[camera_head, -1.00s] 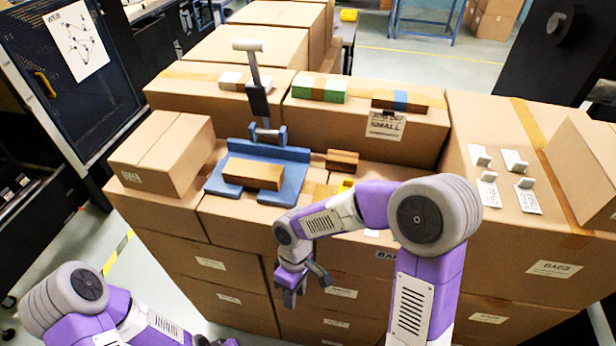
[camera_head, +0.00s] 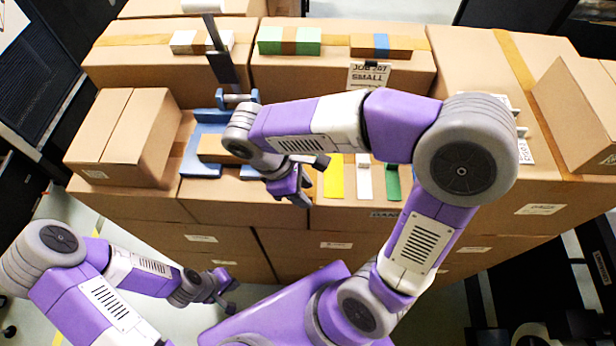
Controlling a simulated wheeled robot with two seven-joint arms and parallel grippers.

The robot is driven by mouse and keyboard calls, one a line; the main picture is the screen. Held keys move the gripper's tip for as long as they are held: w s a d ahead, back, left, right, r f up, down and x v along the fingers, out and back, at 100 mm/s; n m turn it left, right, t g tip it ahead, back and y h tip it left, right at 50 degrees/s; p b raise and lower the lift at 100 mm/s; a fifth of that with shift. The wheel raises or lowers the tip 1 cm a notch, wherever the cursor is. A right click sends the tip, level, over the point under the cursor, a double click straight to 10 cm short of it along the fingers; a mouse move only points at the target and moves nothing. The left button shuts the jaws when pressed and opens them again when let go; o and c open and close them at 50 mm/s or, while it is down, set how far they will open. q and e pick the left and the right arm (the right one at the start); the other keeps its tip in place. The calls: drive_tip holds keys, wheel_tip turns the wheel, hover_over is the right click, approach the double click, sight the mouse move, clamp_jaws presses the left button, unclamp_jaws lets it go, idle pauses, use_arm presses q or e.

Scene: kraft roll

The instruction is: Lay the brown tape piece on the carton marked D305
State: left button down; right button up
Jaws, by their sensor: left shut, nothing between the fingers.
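A row of short coloured strips lies on the front carton top: a brown strip (camera_head: 312,182), partly hidden by my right gripper, then a yellow strip (camera_head: 333,176), a white one (camera_head: 364,178) and a green one (camera_head: 392,183). My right gripper (camera_head: 314,181) appears open, with its fingers close to the brown strip; I cannot tell whether they touch it. My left gripper (camera_head: 229,297) is shut and empty, low in front of the carton stack.
A blue fixture (camera_head: 203,130) with a brown block (camera_head: 212,150) and an upright post stands behind my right arm. Blocks in white, green (camera_head: 270,40) and brown-blue (camera_head: 405,47) lie on the rear cartons. A sign reading JOB 207 SMALL (camera_head: 369,77) hangs at the middle.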

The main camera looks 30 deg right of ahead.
drive_tip(key=shift+w+d+f, duration=0.1)
drive_tip(key=shift+d+f, duration=0.1)
drive_tip(key=shift+f, duration=0.35)
drive_tip(key=shift+w+d+f, duration=0.1)
drive_tip(key=shift+d+f, duration=0.05)
drive_tip(key=shift+f, duration=0.4)
drive_tip(key=shift+s+f, duration=0.1)
drive_tip(key=shift+s, duration=0.2)
drive_tip(key=shift+w, duration=0.1)
clamp_jaws()
